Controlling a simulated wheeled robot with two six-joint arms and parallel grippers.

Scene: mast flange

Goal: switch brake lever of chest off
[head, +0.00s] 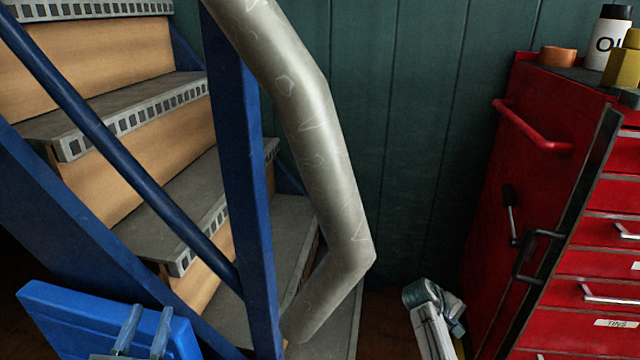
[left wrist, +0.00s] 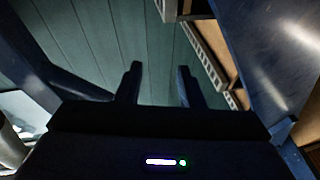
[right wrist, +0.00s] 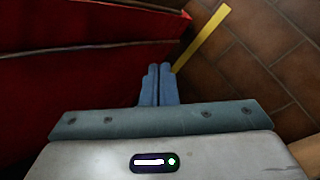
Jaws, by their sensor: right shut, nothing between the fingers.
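The red tool chest (head: 500,150) stands at the right in the head view. On its side is a small black lever (head: 509,208), almost upright, with its pivot at the lower end. A black bracket-like handle (head: 535,255) sits beside it near the front edge. My left gripper (head: 145,318) is low at the left in the head view, open and empty; its spread fingers show in the left wrist view (left wrist: 159,82). My right arm shows low, left of the chest. My right gripper (right wrist: 158,82) is shut and empty, beside red chest surface (right wrist: 70,60) in the right wrist view.
A staircase (head: 180,180) with blue rails and a thick pale pipe (head: 310,110) fill the left and middle. A blue panel (head: 60,315) is behind my left fingers. The chest has a red push bar (head: 530,125) and bottles on top. A yellow strip (right wrist: 203,38) marks the brown tiled floor.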

